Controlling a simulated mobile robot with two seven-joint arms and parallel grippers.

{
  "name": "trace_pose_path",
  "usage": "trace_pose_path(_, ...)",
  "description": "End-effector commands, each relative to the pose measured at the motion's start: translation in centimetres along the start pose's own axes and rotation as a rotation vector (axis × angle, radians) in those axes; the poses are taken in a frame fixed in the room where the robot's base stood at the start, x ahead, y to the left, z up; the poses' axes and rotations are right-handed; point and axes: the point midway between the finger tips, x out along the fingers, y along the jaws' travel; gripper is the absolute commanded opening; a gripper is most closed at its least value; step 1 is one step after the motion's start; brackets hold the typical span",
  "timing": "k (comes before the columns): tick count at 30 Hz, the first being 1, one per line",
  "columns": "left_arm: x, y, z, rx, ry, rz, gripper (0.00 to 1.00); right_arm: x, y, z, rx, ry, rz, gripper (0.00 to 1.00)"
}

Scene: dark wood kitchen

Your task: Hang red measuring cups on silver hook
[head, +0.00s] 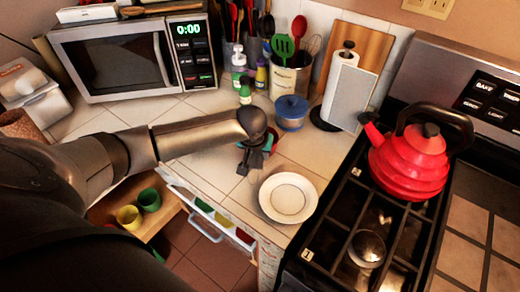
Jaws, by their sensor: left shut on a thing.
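My left arm reaches in from the left over the tiled counter. My left gripper (251,161) points down near the counter's front, left of the white plate. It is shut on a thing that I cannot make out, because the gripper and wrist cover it. A small teal and reddish thing (272,138) shows partly behind the wrist; I cannot tell what it is or whether the gripper touches it. Several red utensils (234,14) show at the back wall. I cannot clearly pick out the red measuring cups or the silver hook. My right gripper is not in view.
A white plate (288,197) lies near the counter edge, beside the stove with a red kettle (409,160). A microwave (130,60) stands back left.

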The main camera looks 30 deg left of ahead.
Motion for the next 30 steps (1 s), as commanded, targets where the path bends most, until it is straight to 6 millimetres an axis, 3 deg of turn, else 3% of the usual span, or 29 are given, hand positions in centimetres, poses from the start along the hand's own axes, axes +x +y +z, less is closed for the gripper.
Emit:
trace_pose_path(8,-3.0,0.0,-1.4,0.000,0.006,0.002,0.00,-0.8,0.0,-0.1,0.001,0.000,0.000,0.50)
trace_pose_path(21,-14.3,0.1,-6.1,0.000,0.007,0.003,0.00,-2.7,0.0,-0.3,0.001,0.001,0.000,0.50)
trace_pose_path(30,-18.1,0.0,-7.6,-0.001,0.003,0.001,0.00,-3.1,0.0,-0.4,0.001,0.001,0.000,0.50)
